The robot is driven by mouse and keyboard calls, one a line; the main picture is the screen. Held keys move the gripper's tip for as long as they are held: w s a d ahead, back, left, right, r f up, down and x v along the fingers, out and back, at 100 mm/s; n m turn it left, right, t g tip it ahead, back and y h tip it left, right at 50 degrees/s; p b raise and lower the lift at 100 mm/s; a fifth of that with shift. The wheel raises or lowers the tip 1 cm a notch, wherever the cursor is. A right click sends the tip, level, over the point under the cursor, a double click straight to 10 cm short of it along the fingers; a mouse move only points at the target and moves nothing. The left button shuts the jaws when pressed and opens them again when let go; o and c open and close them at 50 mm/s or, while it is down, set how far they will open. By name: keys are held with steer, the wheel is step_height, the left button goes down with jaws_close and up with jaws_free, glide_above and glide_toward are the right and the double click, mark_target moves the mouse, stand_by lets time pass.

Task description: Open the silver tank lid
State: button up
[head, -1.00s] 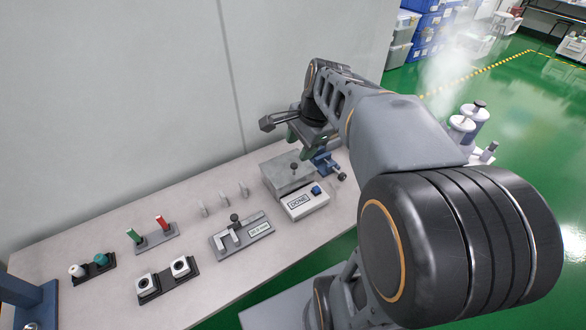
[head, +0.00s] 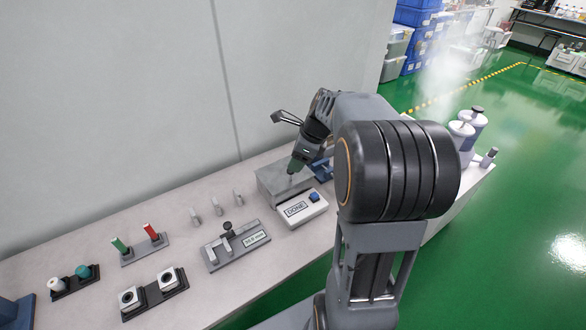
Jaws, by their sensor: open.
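The silver tank (head: 270,190) is a grey metal box on the bench, behind the white DONE box. Its flat lid (head: 273,178) lies level on top and looks closed. My gripper (head: 293,171) points down at the lid from above, at its right part. The jaws are open. The gripper covers most of the lid's small knob, so I cannot tell whether the fingers are around it or touching it.
The white DONE box (head: 299,209) with a blue button stands just in front of the tank. A blue fixture (head: 322,168) is close on the right. The wall is behind.

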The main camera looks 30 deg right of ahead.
steer(key=shift+x, duration=1.9)
steer(key=shift+c, duration=0.4)
jaws_close()
